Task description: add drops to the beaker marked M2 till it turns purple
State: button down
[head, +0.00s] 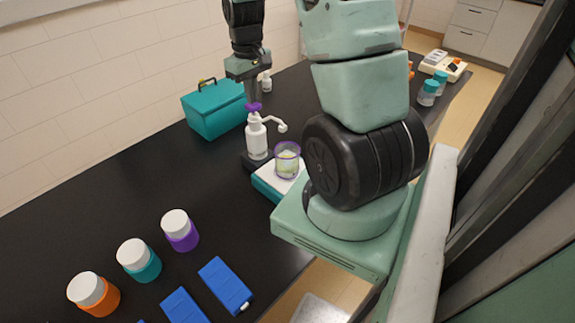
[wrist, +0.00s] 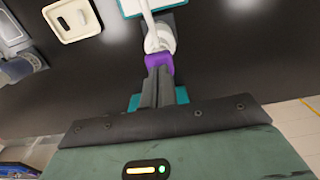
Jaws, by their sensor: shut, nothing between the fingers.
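A clear beaker (head: 287,161) with a purple rim holds a pale yellowish content; no M2 mark is legible. It stands on a white and teal plate (head: 265,189). Beside it is a white dispenser bottle (head: 257,140) with a purple top and a white spout reaching over toward the beaker. My gripper (head: 252,101) points down at the purple top, directly above it; whether it touches is unclear. In the wrist view my gripper's fingers (wrist: 158,80) are shut together at the purple top (wrist: 158,62), with the white spout (wrist: 147,18) beyond.
A teal toolbox (head: 214,108) stands behind the bottle at left. Orange (head: 94,294), teal (head: 139,260) and purple (head: 180,230) jars with white lids and blue blocks (head: 225,285) are at the near end. Teal-lidded jars (head: 428,92) stand at the far right.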

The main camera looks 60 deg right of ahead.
jog(key=shift+f+b, duration=0.55)
jog(key=shift+f, duration=0.4)
jog(key=shift+r, duration=0.2)
jog(key=shift+r+p, duration=1.3)
jog(key=shift+r, duration=0.1)
notch_tip(320, 180, up, 6)
jog(key=p, duration=0.5)
